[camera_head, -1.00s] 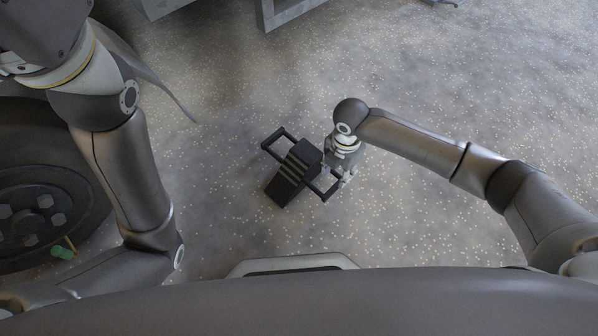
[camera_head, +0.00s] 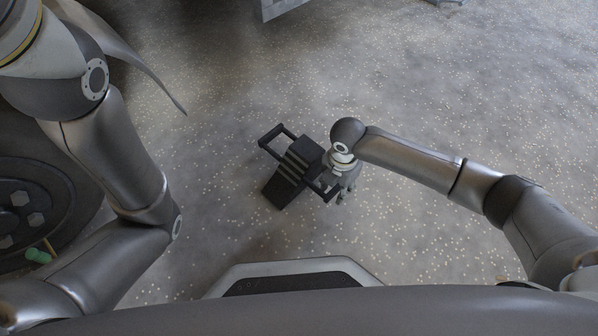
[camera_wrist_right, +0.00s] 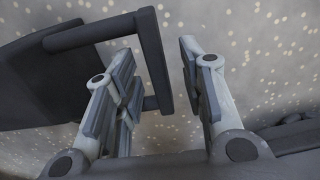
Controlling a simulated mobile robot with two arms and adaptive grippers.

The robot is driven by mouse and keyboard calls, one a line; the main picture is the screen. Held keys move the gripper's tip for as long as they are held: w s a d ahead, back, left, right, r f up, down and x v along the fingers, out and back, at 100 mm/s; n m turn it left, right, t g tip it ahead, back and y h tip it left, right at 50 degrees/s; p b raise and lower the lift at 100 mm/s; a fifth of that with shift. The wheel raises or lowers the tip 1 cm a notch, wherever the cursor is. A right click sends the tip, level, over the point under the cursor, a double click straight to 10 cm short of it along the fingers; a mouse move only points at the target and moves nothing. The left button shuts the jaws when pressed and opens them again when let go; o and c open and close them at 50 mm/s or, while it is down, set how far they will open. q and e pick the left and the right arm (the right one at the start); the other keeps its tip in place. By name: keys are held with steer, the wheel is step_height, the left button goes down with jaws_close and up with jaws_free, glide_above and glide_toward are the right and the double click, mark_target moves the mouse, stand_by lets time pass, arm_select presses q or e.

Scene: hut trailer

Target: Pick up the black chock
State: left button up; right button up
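The black chock (camera_head: 285,188), a ribbed wedge with a loop handle at each end, lies on the ground in the middle of the head view. My right gripper (camera_head: 341,197) is at its right-hand handle (camera_head: 326,190). In the right wrist view the fingers of my right gripper (camera_wrist_right: 160,85) are open, one on each side of the handle's outer bar (camera_wrist_right: 155,62), with a gap to the right finger. Contact with the left finger is hard to tell. The chock's dark body (camera_wrist_right: 45,85) fills the left of that view. My left gripper is out of view.
A large dark wheel (camera_head: 30,215) with a green-tipped part (camera_head: 38,256) stands at the left, by my left arm. A grey metal piece (camera_head: 283,8) is at the top edge. Speckled ground (camera_head: 450,90) around the chock is clear.

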steer(key=shift+f, duration=0.15)
jaws_close()
stand_by(0.4)
